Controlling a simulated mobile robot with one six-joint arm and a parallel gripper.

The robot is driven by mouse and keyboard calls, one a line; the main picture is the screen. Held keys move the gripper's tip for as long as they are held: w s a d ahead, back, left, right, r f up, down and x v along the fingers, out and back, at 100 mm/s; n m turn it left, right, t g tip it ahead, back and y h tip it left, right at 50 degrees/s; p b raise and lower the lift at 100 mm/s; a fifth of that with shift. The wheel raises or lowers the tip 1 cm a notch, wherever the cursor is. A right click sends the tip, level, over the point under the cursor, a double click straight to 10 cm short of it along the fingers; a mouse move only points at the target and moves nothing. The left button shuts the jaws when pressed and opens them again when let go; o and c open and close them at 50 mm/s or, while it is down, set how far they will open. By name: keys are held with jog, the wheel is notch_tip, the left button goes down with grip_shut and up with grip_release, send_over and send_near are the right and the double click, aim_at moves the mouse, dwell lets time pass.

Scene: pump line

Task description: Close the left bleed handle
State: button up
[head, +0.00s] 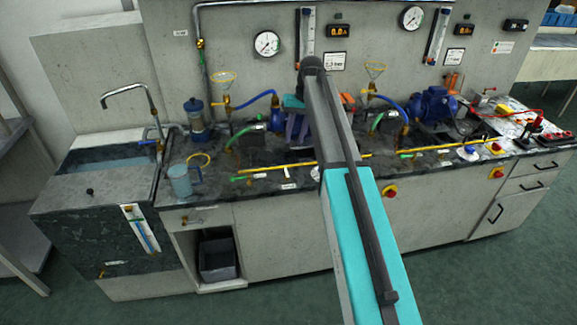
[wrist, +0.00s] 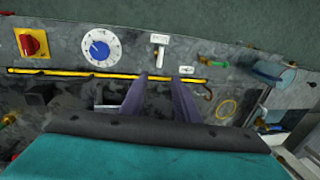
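My gripper (wrist: 160,82) is open, with two purple fingers apart and nothing between them. In the head view its purple fingers (head: 297,126) are partly hidden by my arm, low over the middle left of the bench. The wrist view looks down on the bench, its front edge towards the top. I cannot tell for sure which part is the left bleed handle. A small green part (head: 262,117) shows beside the left funnel stand, left of my fingers. A white T-shaped handle or tag (wrist: 158,48) lies beyond the fingertips in the wrist view.
A yellow rod (head: 275,171) runs along the bench front; it crosses beyond my fingers in the wrist view. A blue-white dial (wrist: 100,47) and a red knob (wrist: 30,44) lie near the edge. A jug (head: 181,182), sink (head: 105,160) and blue pump (head: 433,105) also stand there.

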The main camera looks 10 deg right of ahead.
aim_at(286, 172)
jog(key=shift+a+f+b, duration=0.45)
jog(key=shift+f+b, duration=0.9)
jog(key=shift+f, duration=0.9)
jog(key=shift+a+f+b, duration=0.45)
jog(key=shift+f+b, duration=0.85)
jog(key=shift+f, duration=0.9)
jog(key=shift+a+f+b, duration=0.45)
jog(key=shift+f+b, duration=0.9)
jog(key=shift+f, duration=0.9)
grip_shut()
